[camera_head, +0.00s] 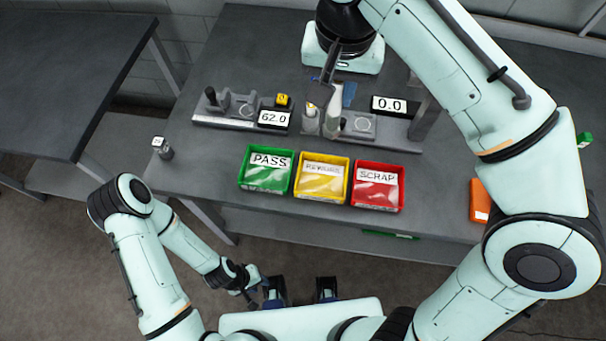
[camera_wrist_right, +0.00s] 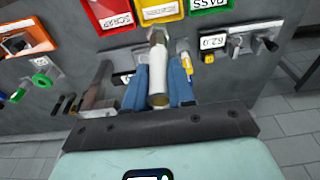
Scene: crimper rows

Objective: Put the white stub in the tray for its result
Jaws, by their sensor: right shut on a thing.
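The white stub (camera_head: 334,105) is upright or nearly so between the two gauges at the bench's middle. My right gripper (camera_wrist_right: 158,88) is shut on it, with a blue finger on each side in the right wrist view. In the head view that gripper comes down from above, its fingers partly hidden. The green PASS tray (camera_head: 267,169), yellow tray (camera_head: 321,178), its label blurred, and red SCRAP tray (camera_head: 377,187) stand in a row nearer me. My left gripper (camera_head: 262,288) is low in front of the bench, away from the stub; its fingers are unclear.
The left gauge display (camera_head: 274,119) reads 62.0 and the right display (camera_head: 389,105) reads 0.0. A small labelled peg (camera_head: 162,148) stands at the bench's left end. An orange bin (camera_head: 480,203) is at the right.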

